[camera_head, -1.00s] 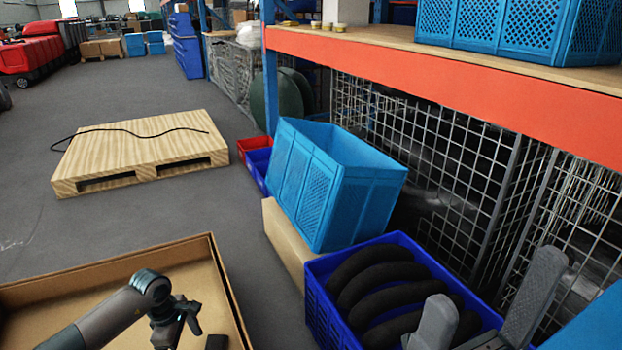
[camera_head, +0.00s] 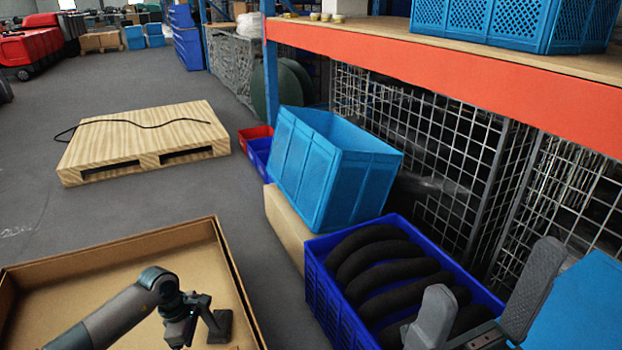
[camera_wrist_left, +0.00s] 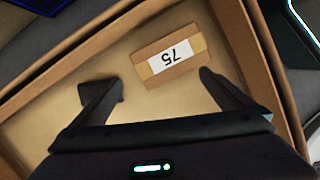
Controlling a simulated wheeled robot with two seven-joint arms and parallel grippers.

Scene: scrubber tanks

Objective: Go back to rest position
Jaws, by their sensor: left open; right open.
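My right gripper (camera_head: 490,280) is at the lower right in the head view, with its two grey fingers spread wide and nothing visible between them. Its fingers show in front of a dark blue crate, and I cannot tell how far above it they are. My left gripper (camera_head: 205,324) is low in the head view, over a large open cardboard box (camera_head: 120,243). In the left wrist view the left gripper (camera_wrist_left: 160,82) has its dark fingers apart. A small brown carton (camera_wrist_left: 172,48) labelled 75 lies in the box beyond the fingers, not held.
The dark blue crate (camera_head: 325,290) holds several black curved tubes. A light blue crate (camera_head: 325,170) stands tilted behind it. A rack with an orange beam (camera_head: 450,75) and wire mesh lines the right. A wooden pallet (camera_head: 150,135) lies on open grey floor.

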